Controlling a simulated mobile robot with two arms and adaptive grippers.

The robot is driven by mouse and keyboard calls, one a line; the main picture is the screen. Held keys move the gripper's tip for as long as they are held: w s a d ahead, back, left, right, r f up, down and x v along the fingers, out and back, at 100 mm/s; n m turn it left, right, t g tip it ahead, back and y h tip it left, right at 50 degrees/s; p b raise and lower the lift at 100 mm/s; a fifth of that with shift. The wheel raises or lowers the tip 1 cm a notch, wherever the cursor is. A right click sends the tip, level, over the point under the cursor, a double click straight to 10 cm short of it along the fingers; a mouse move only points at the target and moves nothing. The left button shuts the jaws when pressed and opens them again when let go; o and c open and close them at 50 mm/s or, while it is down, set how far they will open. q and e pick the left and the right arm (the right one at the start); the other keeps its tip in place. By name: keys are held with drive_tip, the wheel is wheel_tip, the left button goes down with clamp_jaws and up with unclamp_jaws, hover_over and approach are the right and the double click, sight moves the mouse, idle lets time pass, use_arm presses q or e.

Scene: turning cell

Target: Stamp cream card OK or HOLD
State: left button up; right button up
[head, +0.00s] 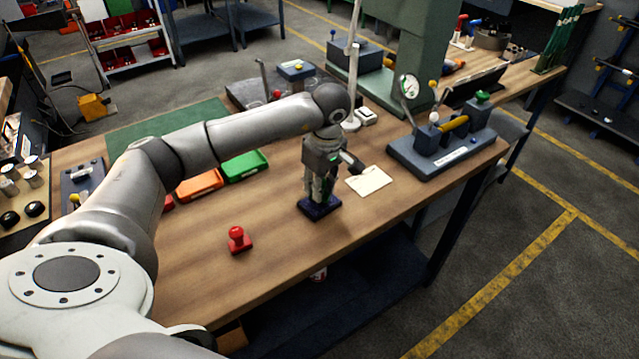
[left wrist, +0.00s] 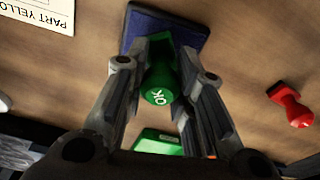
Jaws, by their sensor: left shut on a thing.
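My left gripper (head: 321,196) is shut on the green OK stamp (left wrist: 160,84), whose round top with white OK letters shows in the left wrist view. The stamp is over a dark blue pad (head: 309,210), which also shows in the left wrist view (left wrist: 190,24); I cannot tell if the stamp touches it. The cream card (head: 369,181) lies on the table right of the gripper; its printed corner shows in the left wrist view (left wrist: 42,12). A red stamp (head: 238,239) stands upright on the table, left of and nearer than the pad. My right gripper is out of view.
An orange tray (head: 199,186) and a green tray (head: 243,166) stand behind and left of the pad. A blue-grey gauge fixture (head: 441,148) is at the table's right end. The front middle of the wooden table (head: 300,255) is clear.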

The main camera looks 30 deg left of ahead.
use_arm(q)
drive_tip(key=shift+f+b, duration=0.35)
drive_tip(key=shift+f, duration=0.05)
idle(0.4)
drive_tip(key=shift+f, duration=0.15)
drive_tip(key=shift+s+f+b, duration=0.1)
drive_tip(key=shift+b, duration=0.2)
idle(0.7)
idle(0.5)
drive_tip(key=shift+r+p, duration=0.5)
drive_tip(key=shift+r, duration=0.25)
drive_tip(key=shift+r+p, duration=1.45)
drive_tip(key=shift+r, duration=1.4)
